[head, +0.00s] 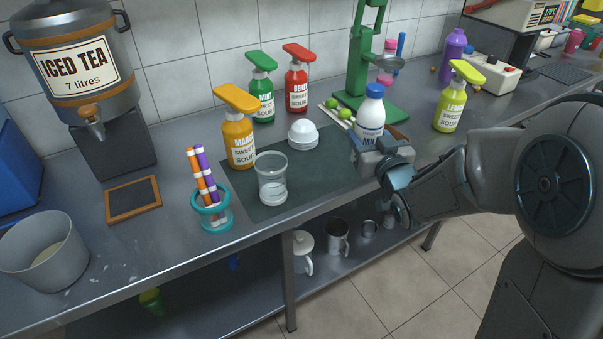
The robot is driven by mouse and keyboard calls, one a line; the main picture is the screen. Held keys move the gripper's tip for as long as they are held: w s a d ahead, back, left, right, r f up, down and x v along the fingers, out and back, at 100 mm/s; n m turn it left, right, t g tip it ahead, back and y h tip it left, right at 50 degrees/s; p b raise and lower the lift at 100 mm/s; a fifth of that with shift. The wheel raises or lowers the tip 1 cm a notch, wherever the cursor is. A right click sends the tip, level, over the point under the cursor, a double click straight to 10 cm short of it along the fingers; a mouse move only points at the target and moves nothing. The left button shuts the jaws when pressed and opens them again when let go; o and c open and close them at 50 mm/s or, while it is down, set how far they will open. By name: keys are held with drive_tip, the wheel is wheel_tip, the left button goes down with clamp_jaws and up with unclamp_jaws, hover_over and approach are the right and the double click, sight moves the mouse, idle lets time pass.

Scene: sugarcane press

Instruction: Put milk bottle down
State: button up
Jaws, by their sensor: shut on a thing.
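The milk bottle (371,112) is white with a blue cap and dark blue lettering. It stands nearly upright at the front right of the dark mat (308,178). My gripper (378,146) is shut on the bottle's lower part from the front right. The gripper hides the bottle's base, so I cannot tell whether it touches the mat or counter.
A clear cup (272,180) and a white domed item (303,134) stand on the mat, left of the bottle. Orange (239,140), green (261,100) and red (296,87) pump bottles stand behind. A green press (362,65) is behind the milk. A lime pump bottle (451,108) stands right.

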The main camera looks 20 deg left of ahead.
drive_tip(key=shift+s+a+r+y, duration=0.3)
drive_tip(key=shift+s+a+r, duration=0.15)
drive_tip(key=shift+a, duration=0.25)
drive_tip(key=shift+w+a+f, duration=0.35)
drive_tip(key=shift+a+f, duration=1.45)
drive_tip(key=shift+a, duration=0.1)
drive_tip(key=shift+w+a+f, duration=0.3)
drive_tip(key=shift+a+f, duration=1.45)
drive_tip(key=shift+a, duration=0.1)
drive_tip(key=shift+w+a+f, duration=0.35)
drive_tip(key=shift+a+f, duration=1.45)
drive_tip(key=shift+a, duration=0.1)
drive_tip(key=shift+f+b, duration=0.2)
drive_tip(key=shift+b, duration=0.15)
drive_tip(key=o, duration=1.2)
drive_tip(key=shift+o, duration=0.2)
